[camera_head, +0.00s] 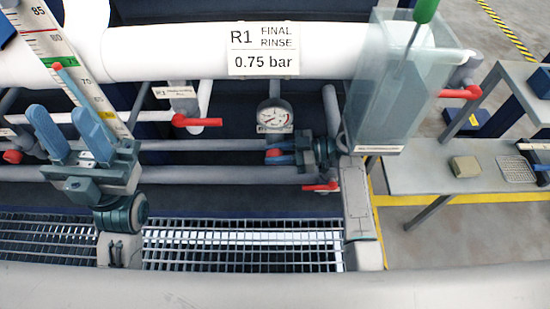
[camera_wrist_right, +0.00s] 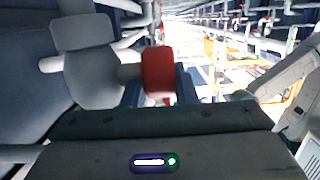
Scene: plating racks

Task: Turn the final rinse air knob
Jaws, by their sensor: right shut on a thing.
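The final rinse air knob is a small red knob (camera_head: 273,153) below a round pressure gauge (camera_head: 275,116), under the sign reading R1 FINAL RINSE 0.75 bar (camera_head: 263,50). My right gripper (camera_head: 279,158) is at this knob, its blue fingers closed around it and hiding part of it. In the right wrist view the red knob (camera_wrist_right: 158,70) sits at the fingers, on the end of a grey regulator body (camera_wrist_right: 92,75). The gauge needle is too small to read exactly. My left gripper (camera_head: 62,118) is open and empty at the left, blue fingers pointing up, in front of a scale.
Red-handled valves (camera_head: 195,121) sit on the pipes left of the gauge, with more at lower right (camera_head: 321,187) and far right (camera_head: 460,93). A clear container (camera_head: 398,85) stands right of the gauge. A metal grating (camera_head: 240,245) lies below. A side table (camera_head: 425,172) is at right.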

